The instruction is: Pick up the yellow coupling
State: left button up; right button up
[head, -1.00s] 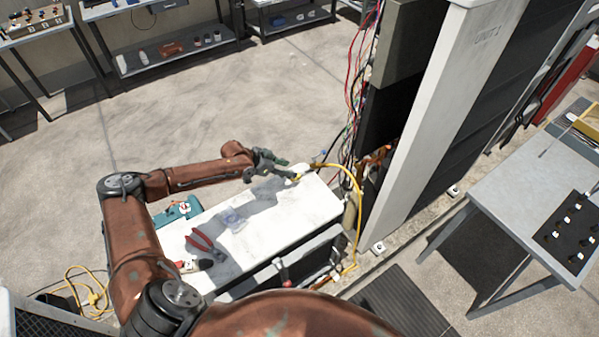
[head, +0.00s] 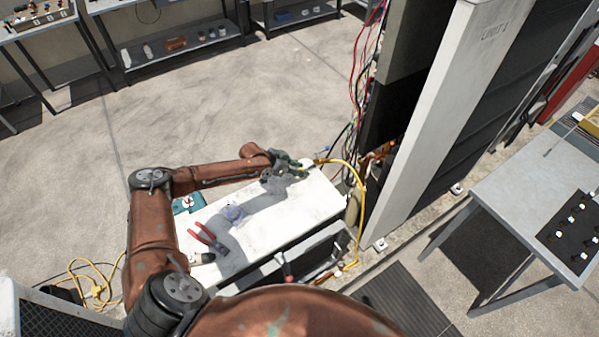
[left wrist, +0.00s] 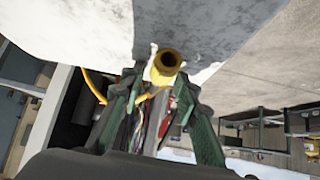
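The yellow coupling (left wrist: 168,62) shows in the left wrist view as a short ring with an open bore, beside the edge of the pale bench top (head: 295,205). My left gripper (left wrist: 160,84) has its green fingers spread, with the coupling just at and beyond their tips. I see no finger closed on it. In the head view my left gripper (head: 287,166) is over the far right end of the bench top and largely hides the coupling. A yellow hose (head: 357,190) curves down close to it. My right gripper is not in view.
Red-handled pliers (head: 208,238) and a teal case (head: 187,204) lie at the bench. A tall cabinet (head: 425,120) with loose wires stands just right of the gripper. A grey table (head: 520,190) is further right. The floor behind the bench is clear.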

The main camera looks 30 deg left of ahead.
pick_arm(q)
grip_shut()
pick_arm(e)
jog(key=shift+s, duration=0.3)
pick_arm(q)
jog(key=shift+r, duration=0.2)
jog(key=shift+r, duration=0.25)
notch_tip(320, 180, up, 2)
jog(key=shift+r, duration=0.1)
jog(key=s+a+r+b, duration=0.1)
jog(key=a+r, duration=0.9)
jog(key=a, duration=0.4)
jog(key=shift+s, duration=0.2)
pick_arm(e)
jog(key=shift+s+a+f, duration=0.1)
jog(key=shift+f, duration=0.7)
